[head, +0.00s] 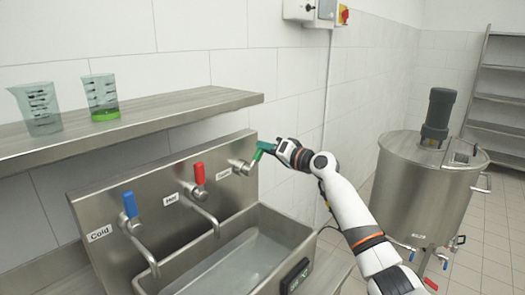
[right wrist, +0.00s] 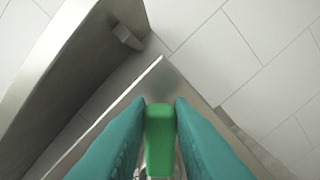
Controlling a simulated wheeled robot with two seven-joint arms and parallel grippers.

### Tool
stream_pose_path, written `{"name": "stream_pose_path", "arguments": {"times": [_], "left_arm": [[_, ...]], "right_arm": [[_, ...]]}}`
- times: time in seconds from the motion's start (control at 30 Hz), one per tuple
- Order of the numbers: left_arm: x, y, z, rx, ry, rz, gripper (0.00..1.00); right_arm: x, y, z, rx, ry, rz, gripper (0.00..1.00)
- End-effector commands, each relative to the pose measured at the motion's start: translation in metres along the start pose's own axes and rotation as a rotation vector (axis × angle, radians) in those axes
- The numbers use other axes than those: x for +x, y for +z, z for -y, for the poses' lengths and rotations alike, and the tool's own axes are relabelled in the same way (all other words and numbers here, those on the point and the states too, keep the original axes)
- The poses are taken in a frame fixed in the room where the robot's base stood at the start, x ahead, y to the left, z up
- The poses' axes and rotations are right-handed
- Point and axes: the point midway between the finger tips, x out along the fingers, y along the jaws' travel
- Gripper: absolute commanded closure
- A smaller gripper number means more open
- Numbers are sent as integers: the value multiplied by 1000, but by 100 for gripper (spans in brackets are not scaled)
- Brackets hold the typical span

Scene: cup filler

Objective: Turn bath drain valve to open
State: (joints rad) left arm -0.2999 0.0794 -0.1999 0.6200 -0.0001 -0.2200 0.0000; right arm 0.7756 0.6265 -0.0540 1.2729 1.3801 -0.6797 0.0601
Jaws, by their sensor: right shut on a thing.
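The drain valve (head: 241,167) is the rightmost of three on the steel back panel, next to a small label that seems to read "Drain". Its green handle (right wrist: 159,138) sits between the two teal fingers of my right gripper (right wrist: 160,125) in the right wrist view. In the head view my right gripper (head: 264,149) reaches the valve from the right and is shut on the handle. The fingers hide most of the handle there, so its exact angle is hard to tell. My left gripper is not in view.
The steel bath (head: 304,228) holds water below the valves. The blue cold valve (head: 130,205) and red hot valve (head: 199,174) are to the left. A shelf (head: 180,112) with two measuring cups (head: 40,108) (head: 101,97) hangs above. A steel tank (head: 420,185) stands right.

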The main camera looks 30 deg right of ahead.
Motion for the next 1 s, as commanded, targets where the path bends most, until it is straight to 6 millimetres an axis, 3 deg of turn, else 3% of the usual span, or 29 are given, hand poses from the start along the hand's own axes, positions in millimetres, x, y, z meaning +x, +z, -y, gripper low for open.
{"name": "stream_pose_path", "arguments": {"times": [0.6, 1.0], "left_arm": [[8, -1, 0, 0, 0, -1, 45], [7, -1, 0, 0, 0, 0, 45]], "right_arm": [[0, -13, 45, 565, -1, 1, 100], [0, -23, 59, 775, -1, 2, 100]]}}
